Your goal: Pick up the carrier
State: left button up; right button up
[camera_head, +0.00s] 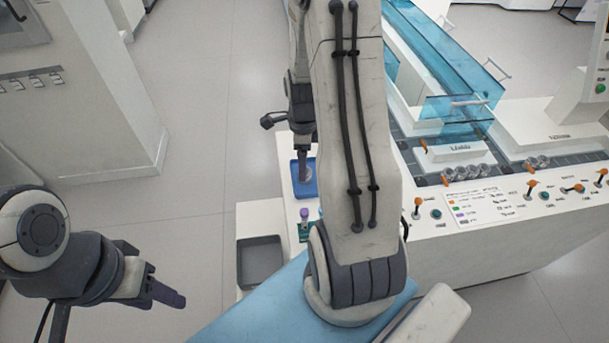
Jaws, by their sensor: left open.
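My left gripper (165,293) is at the lower left, open and empty, over the floor and well apart from the bench. My right arm crosses the middle of the view. Its gripper (303,166) points down over a blue tray (314,191); I cannot tell whether its fingers are open or hold anything. A purple-capped tube (304,214) stands upright just in front of the tray, at a small dark green holder. Several round metallic carriers (460,173) stand in the track at the right. My right arm hides part of the bench.
A grey open bin (260,262) stands at the near left of the bench. The control panel (500,208) has orange-tipped levers. Blue transparent covers (440,60) stand over the track behind. A white cabinet (90,110) is at the left. Floor between is clear.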

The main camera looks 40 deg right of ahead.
jog(key=f, duration=0.4)
jog(key=shift+d+f, duration=0.3)
jog(key=shift+f, duration=0.1)
jog(key=c, duration=1.1)
jog(key=shift+o, duration=0.2)
jog(key=shift+w+r, duration=0.1)
jog(key=shift+r, duration=0.35)
jog(key=r, duration=0.2)
jog(key=d+r, duration=0.1)
jog(key=shift+s+r, duration=0.2)
jog(key=shift+r, duration=0.2)
jog(key=s+d+r+p, duration=0.4)
jog(key=s+d+r, duration=0.1)
jog(key=d+r, duration=0.4)
notch_tip(320, 180, up, 2)
jog(key=shift+s+d+r, duration=0.15)
jog(key=shift+r, duration=0.05)
